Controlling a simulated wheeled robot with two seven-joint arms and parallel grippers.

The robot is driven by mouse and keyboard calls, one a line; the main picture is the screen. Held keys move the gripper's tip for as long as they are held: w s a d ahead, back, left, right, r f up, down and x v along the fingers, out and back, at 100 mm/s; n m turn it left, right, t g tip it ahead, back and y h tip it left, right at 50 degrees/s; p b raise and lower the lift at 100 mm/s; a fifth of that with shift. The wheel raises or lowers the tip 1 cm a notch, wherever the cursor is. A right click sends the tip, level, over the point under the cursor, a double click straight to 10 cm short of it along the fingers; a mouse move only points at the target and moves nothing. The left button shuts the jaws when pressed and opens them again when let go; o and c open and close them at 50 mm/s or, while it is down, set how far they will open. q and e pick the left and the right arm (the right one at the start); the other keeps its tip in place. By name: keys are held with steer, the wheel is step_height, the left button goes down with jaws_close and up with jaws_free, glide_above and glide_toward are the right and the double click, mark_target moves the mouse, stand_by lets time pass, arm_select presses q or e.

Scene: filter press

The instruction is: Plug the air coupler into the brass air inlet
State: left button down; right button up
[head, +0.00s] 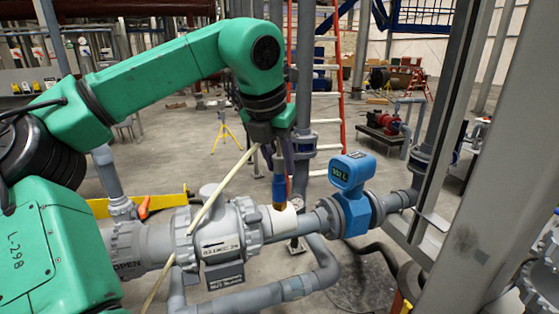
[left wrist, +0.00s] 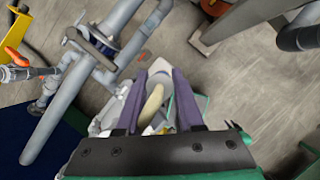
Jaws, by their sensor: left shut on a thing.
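My left gripper (head: 279,168) points straight down over the pipework, its fingers shut on the blue air coupler (head: 279,188). The coupler hangs upright below the fingertips. A brass-coloured part (head: 279,206) shows directly under it, beside the white pipe piece; I cannot tell whether this is the brass air inlet or how far the two are joined. A cream hose (head: 211,205) runs from the gripper down to the left, across the valve. In the left wrist view the hose (left wrist: 152,105) lies between the purple fingers (left wrist: 160,100) and hides the coupler. My right gripper is not in view.
A large grey valve body (head: 208,238) stands left of the coupler, with a white pipe piece (head: 279,222) beside it. A blue meter (head: 352,178) rises from the pipe at the right. A grey post (head: 470,170) stands further right. Open floor lies behind.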

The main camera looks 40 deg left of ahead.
arm_select(q)
steer(key=shift+f, duration=0.1)
steer(key=shift+c, duration=2.3)
jaws_free()
steer(key=b+v, duration=0.1)
steer(key=v, duration=1.3)
steer(key=shift+r, duration=0.3)
steer(key=shift+d+f, duration=0.1)
